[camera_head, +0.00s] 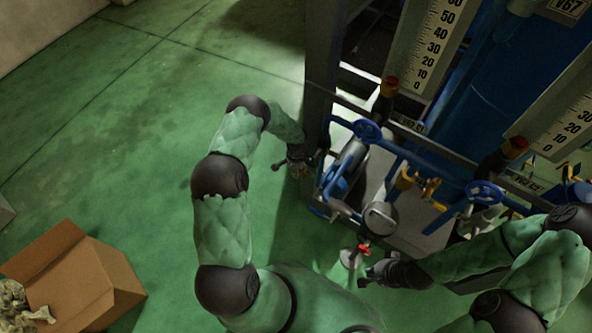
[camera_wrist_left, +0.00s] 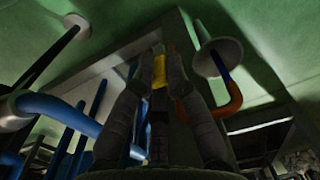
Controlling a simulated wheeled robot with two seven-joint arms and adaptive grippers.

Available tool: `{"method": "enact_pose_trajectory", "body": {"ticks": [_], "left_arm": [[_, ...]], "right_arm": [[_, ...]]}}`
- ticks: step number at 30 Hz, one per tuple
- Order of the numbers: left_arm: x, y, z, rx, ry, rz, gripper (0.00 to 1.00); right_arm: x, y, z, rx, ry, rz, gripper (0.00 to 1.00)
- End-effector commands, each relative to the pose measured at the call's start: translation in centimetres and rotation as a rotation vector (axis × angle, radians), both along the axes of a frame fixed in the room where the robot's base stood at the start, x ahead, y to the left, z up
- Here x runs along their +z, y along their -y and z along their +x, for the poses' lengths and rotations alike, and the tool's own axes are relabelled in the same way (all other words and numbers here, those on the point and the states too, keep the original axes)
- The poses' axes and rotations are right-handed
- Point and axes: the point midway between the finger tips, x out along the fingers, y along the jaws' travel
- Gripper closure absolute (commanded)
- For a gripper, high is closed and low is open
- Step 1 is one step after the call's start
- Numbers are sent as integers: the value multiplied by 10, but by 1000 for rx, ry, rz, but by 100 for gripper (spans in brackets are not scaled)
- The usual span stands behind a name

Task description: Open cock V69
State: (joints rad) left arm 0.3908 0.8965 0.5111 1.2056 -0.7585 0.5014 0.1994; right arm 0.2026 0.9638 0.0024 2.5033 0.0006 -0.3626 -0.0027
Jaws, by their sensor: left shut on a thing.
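My left gripper (camera_head: 298,160) is at the dark upright post, on the left side of the blue pipe frame; what it holds is hidden in the head view. In the left wrist view its two fingers (camera_wrist_left: 160,62) are closed around a small yellow handle (camera_wrist_left: 160,72). I cannot read a V69 label, so I cannot tell whether this handle belongs to that cock. My right gripper (camera_head: 370,275) is low at the front, near a red handle (camera_head: 363,249); its jaws are too small to tell open from shut.
A dark upright post (camera_head: 320,70) stands beside my left gripper. Blue handwheels (camera_head: 367,131) and yellow valve handles (camera_head: 405,178) sit on the pipework to the right. An open cardboard box (camera_head: 75,280) is at lower left.

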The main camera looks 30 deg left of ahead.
Motion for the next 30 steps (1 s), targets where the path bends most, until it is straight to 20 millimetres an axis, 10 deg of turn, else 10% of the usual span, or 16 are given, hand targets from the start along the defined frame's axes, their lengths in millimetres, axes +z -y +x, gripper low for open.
{"method": "enact_pose_trajectory", "body": {"ticks": [5,6,9,22,30], "left_arm": [[-3,4,-5,-3,-11,-5,100],[-3,4,-5,-3,-12,-5,77],[-3,4,-5,-3,-11,-5,59],[7,2,-1,-2,-4,-3,59],[54,2,-1,-2,-1,-2,59]], "right_arm": [[0,0,0,0,0,0,100],[0,0,0,0,0,0,100],[0,0,0,0,0,0,100],[0,0,0,0,0,0,100],[0,0,0,0,0,0,100]]}}
